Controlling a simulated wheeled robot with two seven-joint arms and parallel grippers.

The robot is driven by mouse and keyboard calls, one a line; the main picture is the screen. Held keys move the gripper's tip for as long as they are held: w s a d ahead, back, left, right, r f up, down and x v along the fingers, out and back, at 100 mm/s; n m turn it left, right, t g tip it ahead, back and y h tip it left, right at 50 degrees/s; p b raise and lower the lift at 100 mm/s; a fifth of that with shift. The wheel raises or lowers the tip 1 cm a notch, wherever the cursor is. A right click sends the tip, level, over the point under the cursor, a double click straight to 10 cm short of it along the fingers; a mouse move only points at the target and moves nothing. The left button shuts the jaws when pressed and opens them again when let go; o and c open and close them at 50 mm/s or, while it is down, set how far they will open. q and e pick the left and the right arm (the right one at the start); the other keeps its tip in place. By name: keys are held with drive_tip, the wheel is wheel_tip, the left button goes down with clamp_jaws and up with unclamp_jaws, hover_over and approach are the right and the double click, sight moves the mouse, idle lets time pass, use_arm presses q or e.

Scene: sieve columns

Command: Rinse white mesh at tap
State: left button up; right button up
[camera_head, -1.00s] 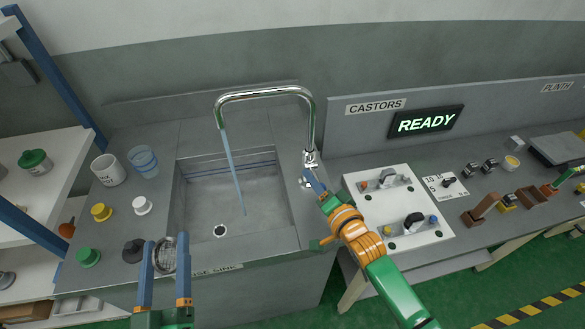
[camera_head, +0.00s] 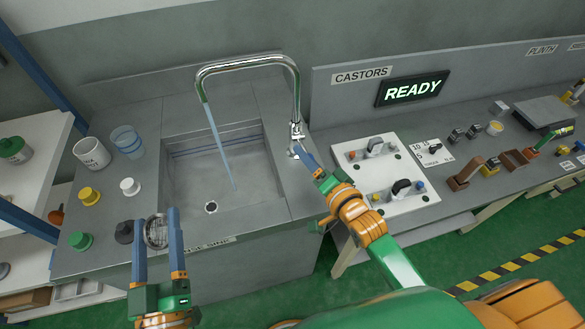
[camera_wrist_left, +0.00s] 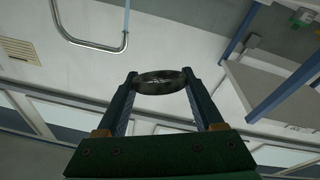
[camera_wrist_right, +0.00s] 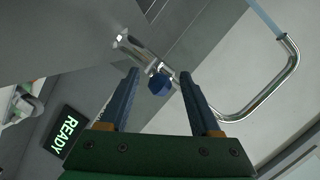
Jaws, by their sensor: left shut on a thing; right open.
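My left gripper (camera_head: 158,222) is shut on a round, grey-looking mesh disc (camera_head: 156,232) with a metal rim, near the sink's front left corner. The disc also shows between the fingertips in the left wrist view (camera_wrist_left: 160,82). The chrome tap (camera_head: 250,62) arches over the sink (camera_head: 235,170), and a blue stream of water (camera_head: 218,145) runs from its spout into the basin. My right gripper (camera_head: 308,163) is open at the tap's base. In the right wrist view a blue knob (camera_wrist_right: 159,84) sits between its fingers; I cannot tell whether they touch it.
Left of the sink stand a white mug (camera_head: 91,153), a clear blue cup (camera_head: 127,142) and yellow, white, green and black knobbed pieces. A white panel with fixtures (camera_head: 378,175) lies right of the tap. A sign (camera_head: 412,89) reads READY. Shelves are at far left.

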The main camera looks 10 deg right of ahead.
use_arm(q)
drive_tip(key=shift+s+f+b, duration=0.15)
drive_tip(key=shift+f+b, duration=0.1)
drive_tip(key=shift+b, duration=0.05)
use_arm(e)
drive_tip(key=v, duration=0.8)
drive_tip(key=shift+s, duration=0.35)
drive_tip(key=shift+d+r, duration=0.1)
drive_tip(key=shift+d, duration=0.05)
